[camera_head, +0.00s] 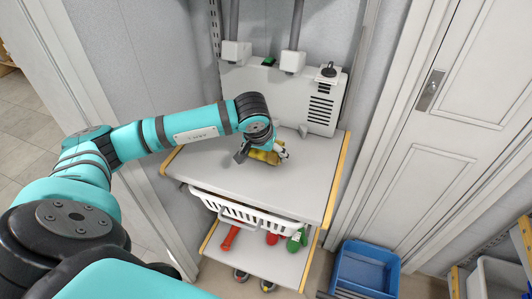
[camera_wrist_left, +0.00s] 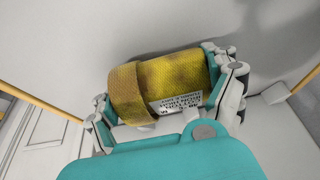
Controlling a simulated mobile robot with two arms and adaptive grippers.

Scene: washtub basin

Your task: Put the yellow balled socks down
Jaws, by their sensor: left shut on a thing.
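The yellow balled socks (camera_head: 265,158) are a mustard-yellow roll, partly hidden under my left wrist in the head view. In the left wrist view the socks (camera_wrist_left: 160,85) show brownish patches and a white printed label. My left gripper (camera_head: 261,154) is shut on them, with one finger at each end of the roll. It holds them low over the grey top board (camera_head: 215,175). I cannot tell if they touch the board. My right gripper is not in view.
A white panel with a vent (camera_head: 300,95) stands behind the board. Below are a white basket (camera_head: 245,216), a red object (camera_head: 231,236) and a green object (camera_head: 297,240). A blue bin (camera_head: 367,266) is on the floor at right. The board's left and right parts are clear.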

